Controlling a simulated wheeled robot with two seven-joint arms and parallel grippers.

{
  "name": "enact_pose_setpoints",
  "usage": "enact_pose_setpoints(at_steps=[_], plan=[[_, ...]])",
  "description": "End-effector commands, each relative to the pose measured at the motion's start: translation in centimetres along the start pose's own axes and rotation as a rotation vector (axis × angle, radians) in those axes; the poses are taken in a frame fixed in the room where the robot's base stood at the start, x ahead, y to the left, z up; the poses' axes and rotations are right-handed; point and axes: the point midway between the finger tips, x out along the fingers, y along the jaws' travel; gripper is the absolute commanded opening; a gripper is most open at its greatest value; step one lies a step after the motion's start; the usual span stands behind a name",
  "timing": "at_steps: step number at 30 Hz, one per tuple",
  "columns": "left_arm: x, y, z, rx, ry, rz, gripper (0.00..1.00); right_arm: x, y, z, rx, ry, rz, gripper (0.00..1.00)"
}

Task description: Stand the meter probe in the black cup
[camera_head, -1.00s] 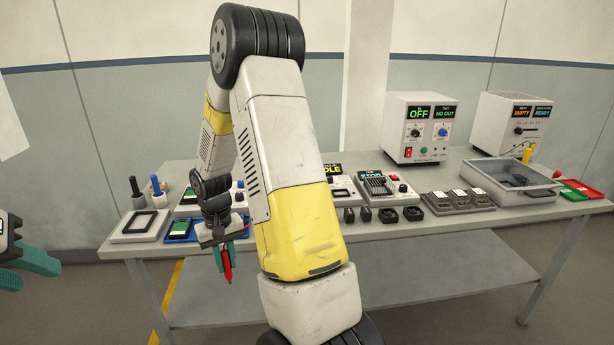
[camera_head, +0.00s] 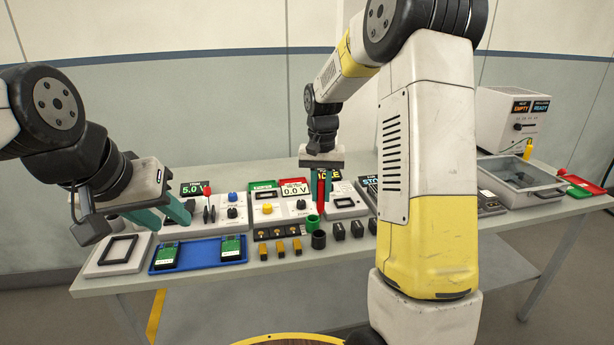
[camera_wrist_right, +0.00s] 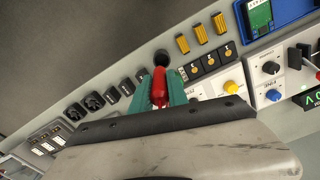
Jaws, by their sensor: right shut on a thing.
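The red meter probe (camera_head: 321,190) hangs upright in my right gripper (camera_head: 323,198), which is shut on it. In the right wrist view the probe (camera_wrist_right: 159,88) lies between the two teal fingers (camera_wrist_right: 159,92). The black cup (camera_head: 319,240) stands near the front edge of the table, below and in front of the probe, and apart from it. The black cup's dark opening (camera_wrist_right: 162,57) shows just past the fingertips in the right wrist view. My left gripper (camera_head: 160,214) is open and empty above the table's left part.
Yellow parts (camera_head: 281,248) stand left of the black cup, and several black blocks (camera_head: 339,231) stand right of it. A blue tray (camera_head: 200,264) with green boards lies at the front left. Meter panels (camera_head: 295,205) stand behind. A grey bin (camera_head: 520,178) is at the right.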

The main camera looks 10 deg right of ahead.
Motion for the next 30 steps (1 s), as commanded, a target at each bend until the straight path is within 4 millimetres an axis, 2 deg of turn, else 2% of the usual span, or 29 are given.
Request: enact_pose_setpoints(at_steps=[3,7,30], plan=[[0.0,0.0,0.0,0.000,0.001,0.000,0.36,-0.7,0.0,-0.1,0.011,-0.001,-0.002,0.00],[0.0,0.0,0.0,0.000,0.001,0.000,0.36,-0.1,0.0,-0.1,0.011,-0.002,-0.001,0.00],[0.0,0.0,0.0,0.000,0.000,0.000,0.36,6.0,0.0,0.0,0.010,-0.003,-0.001,0.00]])
